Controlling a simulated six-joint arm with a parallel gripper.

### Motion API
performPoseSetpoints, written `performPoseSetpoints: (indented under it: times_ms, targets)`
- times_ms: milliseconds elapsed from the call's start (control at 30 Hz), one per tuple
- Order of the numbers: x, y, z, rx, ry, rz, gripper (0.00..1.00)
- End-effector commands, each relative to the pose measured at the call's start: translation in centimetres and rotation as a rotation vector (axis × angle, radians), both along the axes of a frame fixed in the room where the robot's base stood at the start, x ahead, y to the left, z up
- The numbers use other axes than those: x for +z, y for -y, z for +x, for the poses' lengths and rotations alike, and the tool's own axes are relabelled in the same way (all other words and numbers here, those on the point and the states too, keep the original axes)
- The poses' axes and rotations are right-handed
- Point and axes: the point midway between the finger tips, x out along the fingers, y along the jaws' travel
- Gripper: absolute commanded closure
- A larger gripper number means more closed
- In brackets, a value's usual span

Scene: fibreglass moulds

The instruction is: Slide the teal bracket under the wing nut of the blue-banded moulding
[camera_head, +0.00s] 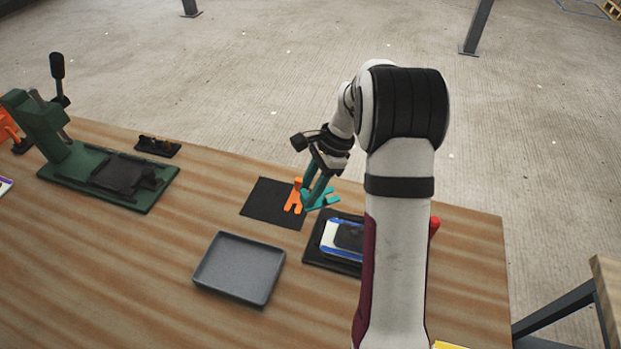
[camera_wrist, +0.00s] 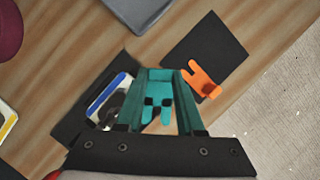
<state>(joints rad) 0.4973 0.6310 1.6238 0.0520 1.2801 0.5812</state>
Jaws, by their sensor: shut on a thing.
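My gripper (camera_head: 308,190) is shut on the teal bracket (camera_head: 325,200), a forked piece held above the table between the dark mat and the moulding. In the wrist view the bracket (camera_wrist: 159,82) sits between my two teal fingers (camera_wrist: 160,95), its prongs pointing toward the bottom of the picture. The blue-banded moulding (camera_head: 333,245), white with blue edges and a dark top, lies on a black base, right of the gripper in the head view and partly hidden by my arm. It also shows in the wrist view (camera_wrist: 122,82), left of the bracket. The wing nut cannot be made out clearly.
An orange forked bracket (camera_head: 294,196) lies on the dark mat (camera_head: 262,203) close to my gripper. A grey tray (camera_head: 240,268) stands in front. A green press (camera_head: 110,180) is at the left. A red part (camera_head: 434,227) shows behind my arm. Table between press and tray is clear.

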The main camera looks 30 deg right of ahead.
Motion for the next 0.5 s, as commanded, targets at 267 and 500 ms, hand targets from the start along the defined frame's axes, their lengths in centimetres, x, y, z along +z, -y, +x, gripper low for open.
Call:
performPoseSetpoints:
  times_ms: [267,500]
  targets:
    - [-0.3,-0.8,-1.1,-0.643,-0.001,0.001,1.0]
    - [-1.4,-0.6,-1.4,-0.7,-0.004,0.002,1.0]
